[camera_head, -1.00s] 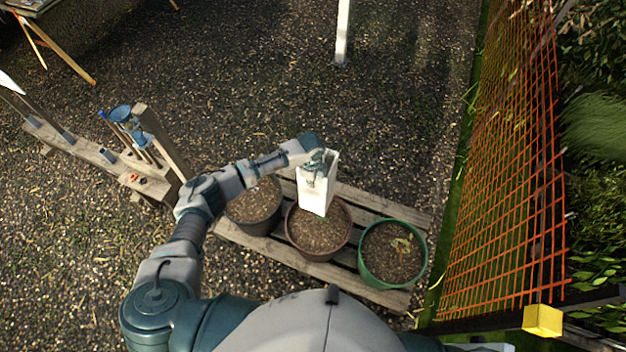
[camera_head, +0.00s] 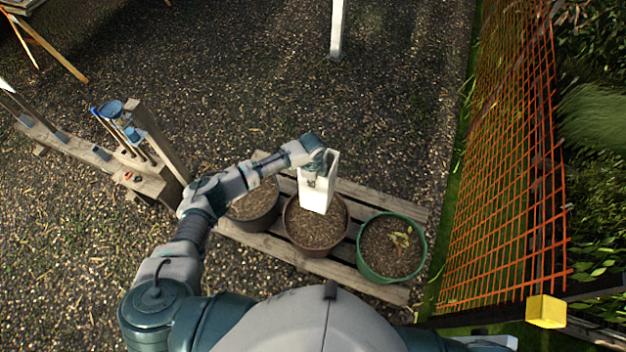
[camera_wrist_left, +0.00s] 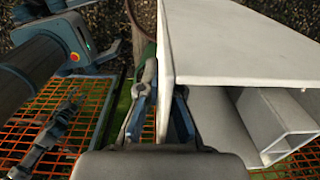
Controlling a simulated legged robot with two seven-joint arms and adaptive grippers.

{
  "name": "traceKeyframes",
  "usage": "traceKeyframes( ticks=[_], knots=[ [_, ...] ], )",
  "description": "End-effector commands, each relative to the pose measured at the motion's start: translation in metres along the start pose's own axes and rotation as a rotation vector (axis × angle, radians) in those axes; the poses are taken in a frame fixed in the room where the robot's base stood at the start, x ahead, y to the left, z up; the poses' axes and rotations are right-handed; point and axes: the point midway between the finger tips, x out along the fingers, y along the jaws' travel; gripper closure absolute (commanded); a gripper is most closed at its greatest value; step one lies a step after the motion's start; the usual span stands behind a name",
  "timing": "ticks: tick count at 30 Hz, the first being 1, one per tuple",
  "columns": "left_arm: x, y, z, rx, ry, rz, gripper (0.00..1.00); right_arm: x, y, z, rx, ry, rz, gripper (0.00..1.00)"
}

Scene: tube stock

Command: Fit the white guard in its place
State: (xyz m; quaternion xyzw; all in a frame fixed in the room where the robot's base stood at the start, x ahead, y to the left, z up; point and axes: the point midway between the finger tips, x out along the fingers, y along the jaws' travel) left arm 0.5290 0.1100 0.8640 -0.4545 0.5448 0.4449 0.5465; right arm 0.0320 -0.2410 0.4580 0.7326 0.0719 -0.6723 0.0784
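The white guard (camera_head: 316,194) is a square, hollow tube. In the head view it stands roughly upright over the brown middle pot (camera_head: 291,235), its lower end in front of the soil; I cannot tell whether it touches. My left gripper (camera_head: 314,177) is at the guard's upper end. In the left wrist view its two fingers (camera_wrist_left: 162,112) are closed on either side of one wall of the guard (camera_wrist_left: 230,50), and the open end shows at the right. No plant can be made out in the middle pot.
A dark pot (camera_head: 232,218) stands left and a green pot (camera_head: 362,262) with a small seedling (camera_head: 401,239) right, all on a wooden pallet (camera_head: 397,296). A wooden rack with tools (camera_head: 150,182) is at left. Orange mesh fencing (camera_head: 510,170) is at right.

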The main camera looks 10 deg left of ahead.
Motion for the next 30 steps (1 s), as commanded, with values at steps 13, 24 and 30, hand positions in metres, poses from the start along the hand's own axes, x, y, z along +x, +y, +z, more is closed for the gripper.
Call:
traceKeyframes(
  ticks=[13, 24, 30],
  knots=[
    [0.007, -0.001, -0.002, 0.001, -0.001, 0.0, 1.0, 0.005, 0.001, 0.001, -0.005, 0.0, 0.0, 0.54],
    [0.024, 0.0, 0.001, 0.001, 0.0, -0.001, 1.0, 0.013, 0.009, 0.004, -0.004, -0.004, 0.011, 0.54],
    [0.033, 0.0, -0.001, 0.001, -0.001, -0.001, 1.0, 0.019, 0.0, 0.003, 0.0, -0.002, 0.0, 0.54]
  ],
)
